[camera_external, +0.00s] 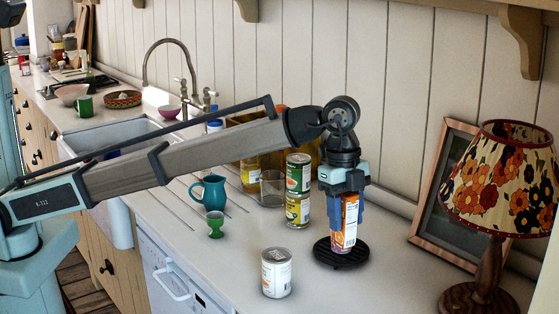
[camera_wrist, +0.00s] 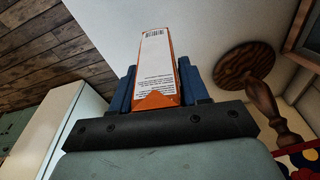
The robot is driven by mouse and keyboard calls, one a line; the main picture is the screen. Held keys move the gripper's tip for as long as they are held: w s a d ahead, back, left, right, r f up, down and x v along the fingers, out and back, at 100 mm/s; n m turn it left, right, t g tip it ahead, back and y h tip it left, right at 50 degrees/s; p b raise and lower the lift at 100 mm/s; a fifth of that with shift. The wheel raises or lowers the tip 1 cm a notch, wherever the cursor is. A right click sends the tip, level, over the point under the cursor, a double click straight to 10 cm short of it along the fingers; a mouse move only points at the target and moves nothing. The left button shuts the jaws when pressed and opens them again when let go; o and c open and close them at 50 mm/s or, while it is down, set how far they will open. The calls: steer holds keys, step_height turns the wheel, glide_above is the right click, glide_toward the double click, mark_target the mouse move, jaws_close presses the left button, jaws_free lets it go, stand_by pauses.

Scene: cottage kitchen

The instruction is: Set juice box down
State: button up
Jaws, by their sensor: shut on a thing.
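The juice box (camera_external: 345,226) is orange and purple with a white label panel, and it stands upright below my wrist in the external view. My gripper (camera_external: 347,212) points straight down and is shut on it, with blue fingers on both sides. The black round trivet (camera_external: 328,256) lies directly under the box; I cannot tell whether the box bottom touches it. In the wrist view the juice box (camera_wrist: 156,72) shows its white printed side and barcode between the fingers (camera_wrist: 158,88). The trivet does not show there.
A white-labelled can (camera_external: 276,274) stands front left of the trivet. Stacked green and yellow cans (camera_external: 298,190) stand behind left, beside a glass (camera_external: 272,188). A teal mug (camera_external: 209,192) and green egg cup (camera_external: 215,225) are further left. A lamp (camera_external: 487,245) and leaning frame (camera_external: 425,235) stand right.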

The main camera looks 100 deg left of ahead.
steer(key=a+n+y, duration=0.1)
steer(key=a+n, duration=0.9)
steer(key=a, duration=3.5)
steer(key=shift+t, duration=0.3)
steer(key=shift+a+f, duration=0.15)
steer(key=shift+f, duration=3.65)
steer(key=shift+a+f, duration=0.1)
steer(key=shift+f, duration=3.7)
steer(key=shift+f, duration=0.2)
steer(key=o, duration=1.2)
steer(key=shift+r, duration=0.15)
steer(key=r, duration=0.4)
steer(key=s+r, duration=0.1)
steer(key=r, duration=0.7)
steer(key=shift+s, duration=0.4)
